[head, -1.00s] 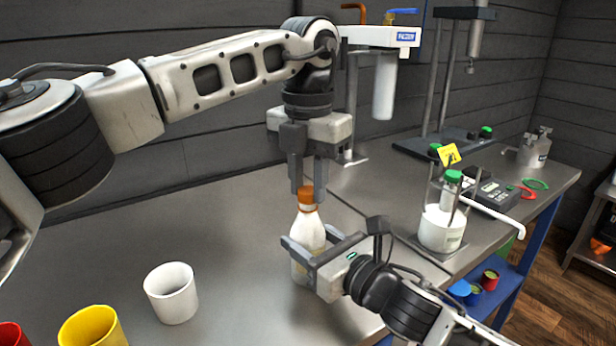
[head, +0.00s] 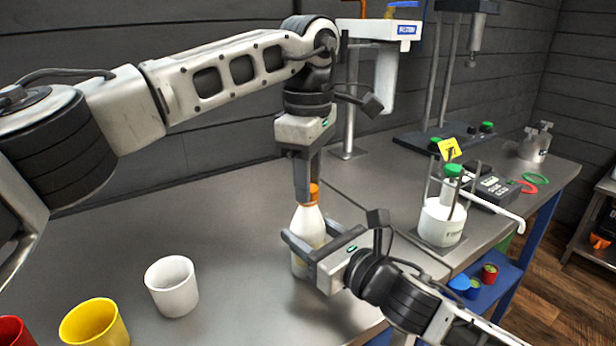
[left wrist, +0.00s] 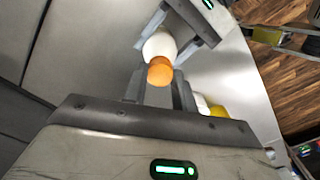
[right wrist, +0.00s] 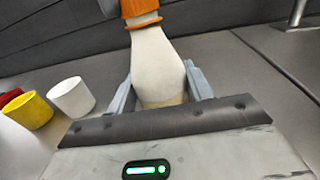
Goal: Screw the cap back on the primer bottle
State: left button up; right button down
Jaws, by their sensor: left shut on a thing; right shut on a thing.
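The primer bottle (head: 308,228) is white and stands upright on the steel bench; it also shows in the right wrist view (right wrist: 156,62). My right gripper (head: 304,246) is shut around its body from the right. The orange cap (head: 314,192) sits at the top of the bottle's neck; it also shows in the left wrist view (left wrist: 160,70) and in the right wrist view (right wrist: 140,10). My left gripper (head: 308,190) points down from above, shut on the cap. Its fingers hide part of the cap. I cannot tell how tight the cap sits.
A white cup (head: 172,287), a yellow cup (head: 92,322) and a red cup (head: 12,332) stand at the front left. A jar with a green-capped bottle (head: 442,220) stands to the right, near a meter (head: 494,188).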

pick_arm(q)
jog(key=m, duration=2)
jog(key=o, duration=0.9)
jog(key=shift+o, duration=0.2)
jog(key=shift+r, duration=2.25)
jog(key=shift+c, duration=0.4)
